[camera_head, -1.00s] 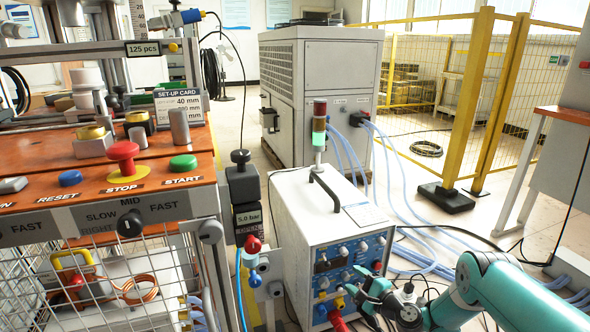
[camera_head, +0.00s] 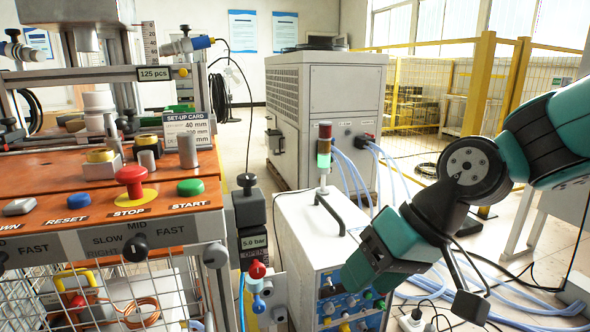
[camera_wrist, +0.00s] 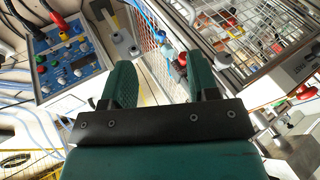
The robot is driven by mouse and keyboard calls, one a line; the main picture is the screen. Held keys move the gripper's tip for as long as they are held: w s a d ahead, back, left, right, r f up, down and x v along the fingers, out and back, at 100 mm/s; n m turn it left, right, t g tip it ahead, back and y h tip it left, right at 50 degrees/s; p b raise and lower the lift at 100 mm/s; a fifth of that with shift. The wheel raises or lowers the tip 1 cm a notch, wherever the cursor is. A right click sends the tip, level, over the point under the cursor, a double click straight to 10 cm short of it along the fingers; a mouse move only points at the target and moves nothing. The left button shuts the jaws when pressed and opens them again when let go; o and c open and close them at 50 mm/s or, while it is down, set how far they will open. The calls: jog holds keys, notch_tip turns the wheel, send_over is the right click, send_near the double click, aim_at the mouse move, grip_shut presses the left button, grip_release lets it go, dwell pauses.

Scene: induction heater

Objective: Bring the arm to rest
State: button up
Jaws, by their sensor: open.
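My gripper (camera_head: 372,268) is at the right in the head view, held up in front of the white generator box (camera_head: 298,235). It is turned down to the left and hides part of the blue control panel (camera_head: 345,308). In the wrist view my gripper (camera_wrist: 162,85) shows two green fingers standing well apart with nothing between them. The blue panel also shows at the wrist view's upper left (camera_wrist: 66,55). My arm comes in from the right edge of the head view.
The orange-topped machine (camera_head: 70,222) with START, STOP and RESET buttons stands at left. A grey valve block (camera_head: 249,211) is beside it. A large white chiller (camera_head: 330,120) stands behind. Yellow fence posts (camera_head: 475,90) are at right. Blue hoses (camera_head: 510,300) lie on the floor.

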jog(key=s+d+n+g+h, duration=0.15)
jog(key=s+d, duration=0.35)
jog(key=s, duration=0.7)
notch_tip(320, 180, up, 30)
jog(key=p, duration=2.9)
jog(key=shift+f+n+h, duration=0.2)
jog(key=shift+n+h, duration=0.15)
jog(key=shift+h, duration=0.1)
jog(key=shift+w+t, duration=0.1)
jog(key=shift+t, duration=0.15)
